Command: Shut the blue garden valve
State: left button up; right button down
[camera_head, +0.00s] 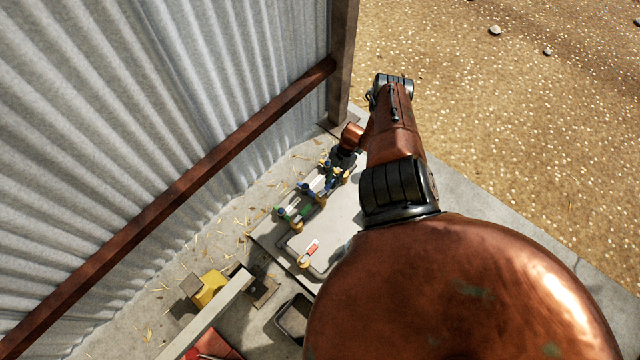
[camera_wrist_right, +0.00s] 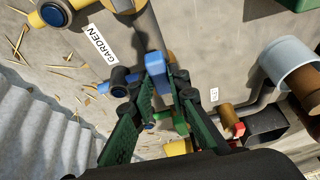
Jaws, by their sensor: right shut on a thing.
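The blue garden valve's handle (camera_wrist_right: 155,66) shows in the right wrist view beside a white label reading GARDEN (camera_wrist_right: 103,42). My right gripper (camera_wrist_right: 160,82), with dark green fingers, is shut on this blue handle. The fingers hide part of the valve. In the head view my right gripper (camera_head: 335,172) is at the far end of the valve row, small and partly hidden by my copper arm. How far the handle is turned cannot be told. My left gripper is in neither view.
Other valves with blue and green parts (camera_head: 296,213) stand nearer on the slab, with a red-handled one (camera_head: 311,249). A corrugated metal wall (camera_head: 170,90) with a brown rail (camera_head: 190,182) rises at left. Open gravel ground (camera_head: 520,120) lies at right.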

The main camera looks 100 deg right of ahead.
jog(key=shift+w+d+n, duration=0.15)
jog(key=shift+d+n, duration=0.1)
jog(key=shift+n, duration=0.15)
jog(key=c, duration=1.8)
grip_release()
jog(key=shift+c, duration=0.2)
jog(key=shift+d+r, duration=0.1)
jog(key=shift+r, duration=0.15)
jog(key=v, duration=1.1)
jog(key=shift+r, duration=0.15)
jog(key=shift+d, duration=0.1)
